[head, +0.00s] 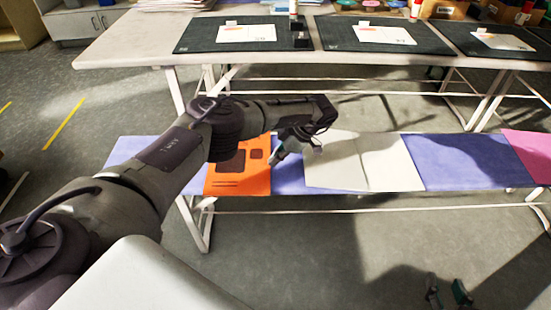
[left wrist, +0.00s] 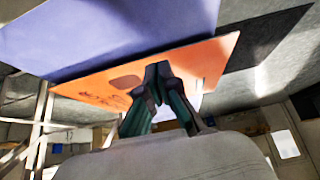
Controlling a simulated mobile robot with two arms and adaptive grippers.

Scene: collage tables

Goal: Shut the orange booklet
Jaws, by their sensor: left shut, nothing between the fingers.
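The orange booklet (head: 232,183) lies on the low bench, one orange face with dark red printed shapes turned up. My left arm hides its upper left part, and I cannot tell whether it lies fully shut. In the left wrist view the booklet (left wrist: 205,62) shows as a flat orange sheet behind the fingers. My left gripper (head: 277,157) is shut and empty at the booklet's right edge; its fingertips also show in the left wrist view (left wrist: 157,75). Contact is not clear. My right gripper (head: 448,295) shows only its two separated fingertips at the bottom right, away from the bench.
An open cream booklet (head: 392,170) lies right of the orange one on the low bench (head: 465,160). A pink sheet (head: 530,150) is at the bench's right end. Behind stands a long table (head: 125,50) with dark mats and papers. Floor in front is clear.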

